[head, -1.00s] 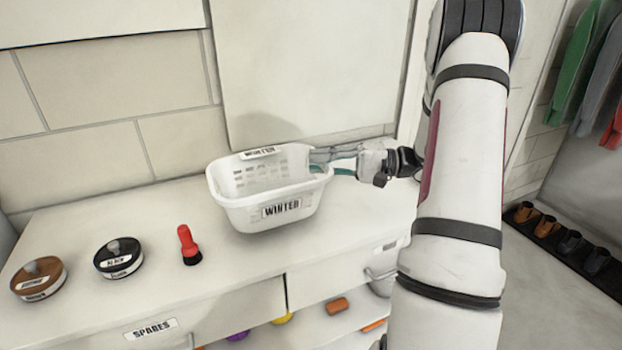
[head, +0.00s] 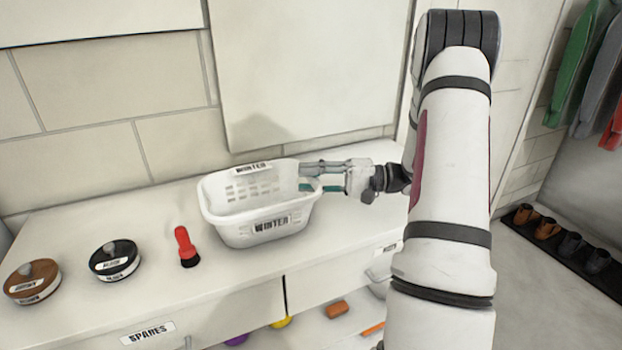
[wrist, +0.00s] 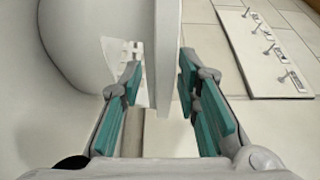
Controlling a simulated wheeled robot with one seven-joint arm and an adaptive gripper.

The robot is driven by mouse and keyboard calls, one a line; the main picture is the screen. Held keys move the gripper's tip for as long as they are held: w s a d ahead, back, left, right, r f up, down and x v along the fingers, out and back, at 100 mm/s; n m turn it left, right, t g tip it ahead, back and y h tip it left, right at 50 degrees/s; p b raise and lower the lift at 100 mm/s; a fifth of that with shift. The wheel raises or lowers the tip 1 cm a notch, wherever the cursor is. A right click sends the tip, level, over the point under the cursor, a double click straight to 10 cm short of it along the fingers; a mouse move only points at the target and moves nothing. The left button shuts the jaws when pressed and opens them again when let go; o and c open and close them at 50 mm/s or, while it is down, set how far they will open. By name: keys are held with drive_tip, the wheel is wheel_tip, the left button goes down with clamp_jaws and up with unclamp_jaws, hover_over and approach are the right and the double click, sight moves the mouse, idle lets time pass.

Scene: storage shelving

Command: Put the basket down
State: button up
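The white basket (head: 228,226) with "WINTER" labels stands upright on the counter (head: 160,212), by the back wall. My gripper (head: 312,177) is at its right end, with one finger on each side of the end wall. In the wrist view the basket's wall (wrist: 158,50) runs between the teal finger pads. The fingers (wrist: 160,90) are spread, with a gap visible on each side of the wall. The basket's underside is hidden, but it appears to rest on the counter.
Drawers (head: 240,312) and a lower shelf are below. Shoes (head: 560,236) and hanging clothes (head: 580,60) are at the right.

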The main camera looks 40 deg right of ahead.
drive_tip(key=shift+r, duration=0.1)
drive_tip(key=shift+s+d+r, duration=0.1)
drive_tip(key=shift+s+d, duration=0.05)
drive_tip(key=v, duration=1.1)
drive_tip(key=shift+s+d+p, duration=0.25)
drive_tip(key=shift+p, duration=0.2)
